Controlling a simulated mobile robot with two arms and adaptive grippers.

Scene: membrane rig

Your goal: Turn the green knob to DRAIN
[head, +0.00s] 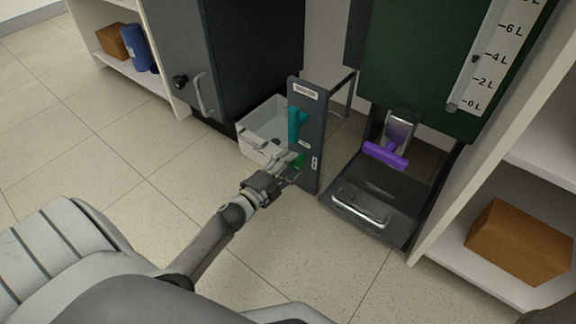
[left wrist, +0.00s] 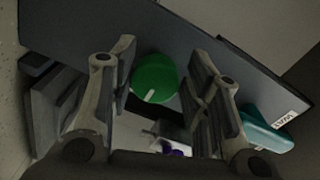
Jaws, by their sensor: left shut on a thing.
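The green knob (head: 299,160) sits low on the narrow face of a dark upright panel (head: 308,120), below a teal handle (head: 295,128). My left gripper (head: 291,170) is at the knob and partly covers it in the head view. In the left wrist view the round green knob (left wrist: 156,74) lies between the two fingers of the left gripper (left wrist: 160,62), with a short white mark on its face. The left gripper is shut on the knob. Small white labels beside the knob are too small to read. My right gripper is not in view.
To the right are a purple handle (head: 386,155), a black tray (head: 365,225) and a green tank with a litre scale (head: 492,60). The floor in front is clear.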

